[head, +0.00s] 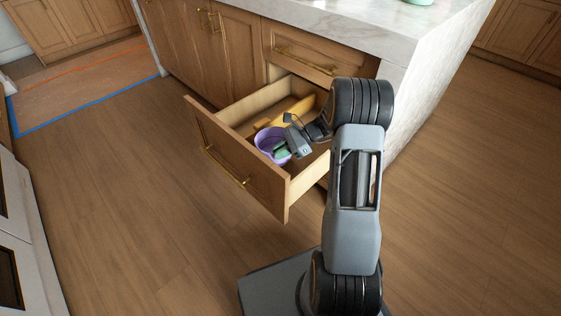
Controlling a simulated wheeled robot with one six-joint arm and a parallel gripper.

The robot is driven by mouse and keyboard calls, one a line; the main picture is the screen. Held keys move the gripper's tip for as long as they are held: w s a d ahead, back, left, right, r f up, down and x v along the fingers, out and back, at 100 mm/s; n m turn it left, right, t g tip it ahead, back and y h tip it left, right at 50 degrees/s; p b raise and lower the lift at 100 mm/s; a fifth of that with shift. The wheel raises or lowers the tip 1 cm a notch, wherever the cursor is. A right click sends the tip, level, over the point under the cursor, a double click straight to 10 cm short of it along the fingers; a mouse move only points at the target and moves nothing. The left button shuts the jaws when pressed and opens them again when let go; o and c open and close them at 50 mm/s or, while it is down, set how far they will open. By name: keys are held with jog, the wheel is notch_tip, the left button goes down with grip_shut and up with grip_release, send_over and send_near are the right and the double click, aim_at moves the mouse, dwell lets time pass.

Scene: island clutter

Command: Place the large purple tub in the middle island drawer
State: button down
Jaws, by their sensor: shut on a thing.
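The purple tub (263,138) is inside the open island drawer (237,167), near its front panel. Something green shows inside the tub. My gripper (288,144) reaches down into the drawer from the right and is shut on the tub at its right side. The gripper and wrist cover part of the tub's rim. I cannot tell whether the tub's base touches the drawer floor. The drawer is pulled well out, below a shut upper drawer (304,62).
Yellowish wooden pieces (294,112) lie in the drawer behind the tub. The marble island top (350,22) and its side panel (408,95) stand close behind my arm. A green item (418,2) sits on top. The wooden floor (120,180) on the left is clear.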

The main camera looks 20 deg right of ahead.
aim_at(281, 160)
notch_tip(281, 160, down, 4)
jog(key=shift+f+b, duration=0.25)
jog(key=shift+b, duration=0.7)
jog(key=c, duration=1.2)
grip_release()
jog(key=p+v, duration=0.3)
jog(key=v, duration=0.4)
jog(key=shift+d+r, duration=0.2)
